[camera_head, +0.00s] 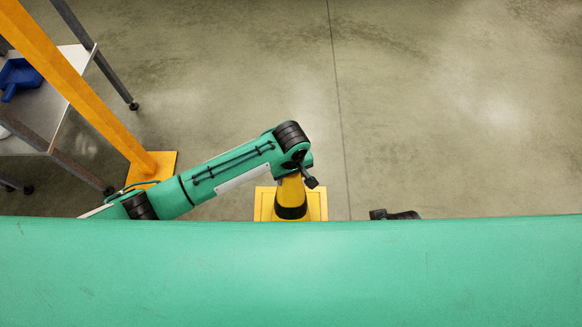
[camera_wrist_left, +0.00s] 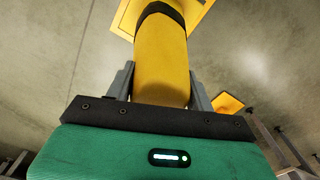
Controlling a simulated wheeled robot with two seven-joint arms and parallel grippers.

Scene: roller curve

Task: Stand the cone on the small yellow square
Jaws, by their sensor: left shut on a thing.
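The yellow cone (camera_head: 291,192) with a black band shows in the head view at the end of my left arm, over the small yellow square (camera_head: 320,205). In the left wrist view the cone (camera_wrist_left: 161,60) points away from the gripper, its black band near the top edge. Part of the yellow square (camera_wrist_left: 200,14) shows behind its far end. My left gripper (camera_head: 297,176) is shut on the cone, one grey finger on each side of it in the wrist view. Whether the cone's base touches the square cannot be told. My right gripper is not seen.
An orange post (camera_head: 85,95) stands on an orange foot (camera_head: 160,166) to the left. Beside it is a grey wheeled table (camera_head: 35,112) with a blue container (camera_head: 18,76). The floor beyond and to the right is clear. My green body hides the lower part of the head view.

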